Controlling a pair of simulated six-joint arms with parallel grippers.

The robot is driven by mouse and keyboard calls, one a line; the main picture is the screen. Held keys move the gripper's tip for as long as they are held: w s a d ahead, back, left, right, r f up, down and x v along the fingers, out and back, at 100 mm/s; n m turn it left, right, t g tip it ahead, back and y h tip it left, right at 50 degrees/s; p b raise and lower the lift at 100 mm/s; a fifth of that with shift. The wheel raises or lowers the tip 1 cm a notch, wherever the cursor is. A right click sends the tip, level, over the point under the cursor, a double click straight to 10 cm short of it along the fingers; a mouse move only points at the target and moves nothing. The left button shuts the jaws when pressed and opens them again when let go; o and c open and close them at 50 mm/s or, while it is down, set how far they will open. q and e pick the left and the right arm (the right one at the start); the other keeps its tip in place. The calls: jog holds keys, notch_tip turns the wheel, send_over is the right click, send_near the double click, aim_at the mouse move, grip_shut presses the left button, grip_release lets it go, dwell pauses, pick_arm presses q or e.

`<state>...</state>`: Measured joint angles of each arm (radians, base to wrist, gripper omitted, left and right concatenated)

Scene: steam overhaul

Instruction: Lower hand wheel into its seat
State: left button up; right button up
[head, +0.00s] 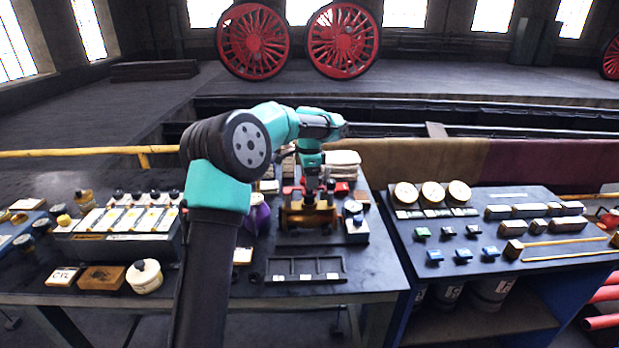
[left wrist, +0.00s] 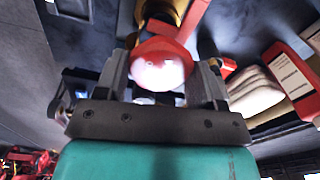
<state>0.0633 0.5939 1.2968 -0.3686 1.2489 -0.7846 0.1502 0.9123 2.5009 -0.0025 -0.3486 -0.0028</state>
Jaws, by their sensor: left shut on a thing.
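My left gripper (head: 312,184) points down over the brass valve body (head: 308,214) on the middle table. In the left wrist view its two fingers are shut on the red hand wheel (left wrist: 160,62), which shows a bright glare on its near face. Part of the brass body (left wrist: 165,10) shows just beyond the wheel in that view. In the head view the gripper and the small scale mostly hide the wheel. I cannot tell whether the wheel touches its seat. My right gripper is not in view.
A black slotted tray (head: 305,270) lies in front of the valve body. A rack of labelled bottles (head: 125,218) stands left. Gauges (head: 432,193) stand on the right table.

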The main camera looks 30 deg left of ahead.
pick_arm(q)
jog(key=shift+f, duration=0.15)
jog(key=o, duration=1.2)
jog(key=shift+o, duration=0.6)
jog(key=shift+r, duration=3.25)
jog(key=shift+d, duration=0.1)
